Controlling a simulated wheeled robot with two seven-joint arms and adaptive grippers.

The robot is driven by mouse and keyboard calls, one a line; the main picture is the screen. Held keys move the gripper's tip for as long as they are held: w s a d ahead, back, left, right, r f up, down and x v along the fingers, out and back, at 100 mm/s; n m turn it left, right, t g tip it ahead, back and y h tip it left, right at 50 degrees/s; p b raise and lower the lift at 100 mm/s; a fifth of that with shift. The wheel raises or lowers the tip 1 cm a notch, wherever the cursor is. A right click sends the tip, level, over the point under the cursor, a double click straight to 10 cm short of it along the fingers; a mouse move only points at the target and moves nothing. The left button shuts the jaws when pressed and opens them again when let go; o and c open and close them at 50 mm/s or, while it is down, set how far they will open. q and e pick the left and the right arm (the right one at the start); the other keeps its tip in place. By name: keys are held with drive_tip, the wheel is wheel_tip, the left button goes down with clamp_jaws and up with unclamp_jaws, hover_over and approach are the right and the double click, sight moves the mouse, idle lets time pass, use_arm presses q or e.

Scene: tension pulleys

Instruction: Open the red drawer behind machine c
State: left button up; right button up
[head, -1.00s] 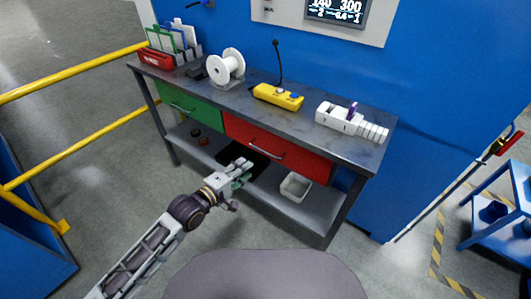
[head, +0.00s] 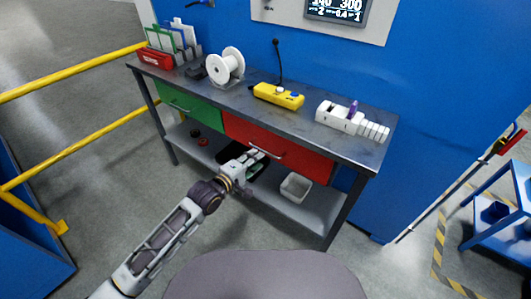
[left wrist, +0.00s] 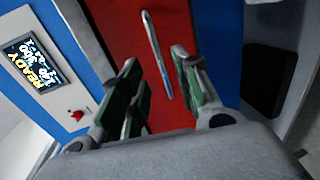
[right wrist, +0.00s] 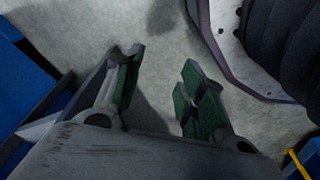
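The red drawer (head: 296,159) sits shut under the dark bench top, right of the green drawer (head: 190,106). Its silver bar handle (head: 266,152) shows on the front. In the left wrist view the red front (left wrist: 130,28) fills the middle, with the handle (left wrist: 157,52) ahead of and between the fingers. My left gripper (head: 252,160) is just in front of the drawer near the handle. Its green-padded fingers (left wrist: 152,95) are apart and empty. My right gripper (right wrist: 160,85) is open and empty above grey floor; it is not in the head view.
A white spool (head: 226,66), a yellow device (head: 278,95) and a white stepped part (head: 352,121) stand on the bench top. A white bin (head: 295,186) is on the lower shelf. A yellow railing (head: 70,74) runs at left.

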sight(265, 152)
use_arm(q)
drive_tip(key=shift+b+x, duration=0.35)
drive_tip(key=shift+x, duration=1.45)
drive_tip(key=x, duration=0.3)
drive_tip(key=shift+b, duration=0.3)
drive_tip(key=shift+w+d, duration=0.15)
drive_tip(key=shift+w, duration=0.05)
use_arm(e)
drive_tip(key=r, duration=0.1)
drive_tip(key=w+a+r, duration=0.1)
drive_tip(key=r, duration=0.2)
drive_tip(key=shift+w+a+r, duration=0.15)
drive_tip(key=shift+w+r, duration=0.1)
drive_tip(key=shift+r, duration=0.05)
use_arm(q)
drive_tip(key=shift+c, duration=0.5)
clamp_jaws()
